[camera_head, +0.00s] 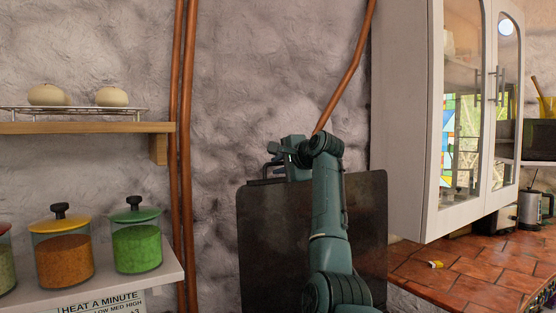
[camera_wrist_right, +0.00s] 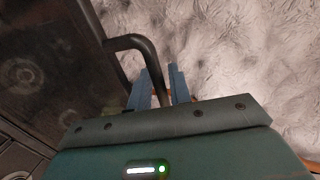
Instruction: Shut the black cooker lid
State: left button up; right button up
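The black cooker lid (camera_head: 275,235) stands raised, nearly upright against the stone wall, as a dark flat plate. Its black handle (camera_head: 264,170) runs along the top edge. My right arm reaches up in front of the lid, and my right gripper (camera_head: 276,158) is at the handle. In the right wrist view the bent handle bar (camera_wrist_right: 132,42) comes off the dark lid (camera_wrist_right: 55,60) and passes between the two blue fingers (camera_wrist_right: 163,78). Whether the fingers press on the bar cannot be told. The cooker top is mostly hidden. My left gripper is not in view.
A shelf (camera_head: 90,285) with jars and a wooden shelf (camera_head: 85,127) above it are at the left. Copper pipes (camera_head: 185,150) run up the wall. A white cabinet (camera_head: 405,120) hangs at right over a tiled counter (camera_head: 470,270).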

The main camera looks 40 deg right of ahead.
jog(key=shift+w+f, duration=0.15)
jog(key=shift+w, duration=0.25)
grip_shut()
